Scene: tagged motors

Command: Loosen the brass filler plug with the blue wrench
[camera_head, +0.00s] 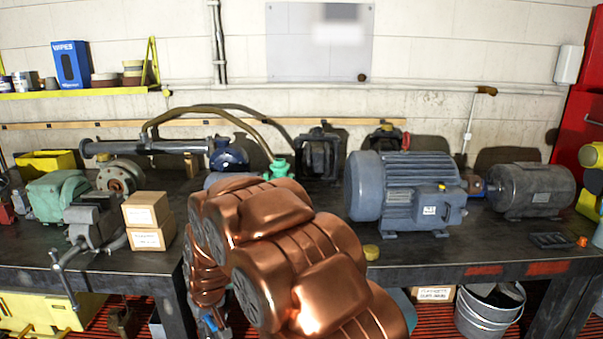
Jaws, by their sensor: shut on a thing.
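A small brass-coloured knob (441,187) sits on the box at the side of the large blue-grey motor (375,190), right of centre. It may be the filler plug, but it is too small to be sure. My copper arm fills the lower middle and bends down at its left end. My gripper (210,323) shows only partly there, at the front of the bench and well left of the motor. A small blue piece (207,318) in it fits the blue wrench. Most of the wrench and the fingertips are hidden.
On the bench a vise (97,222) and two cardboard boxes (147,220) stand left. A blue pump (229,155) with a hose stands behind my arm. A dark grey motor (530,190) is at right. A yellow piece (370,252) lies before the large motor. The front bench right of it is mostly clear.

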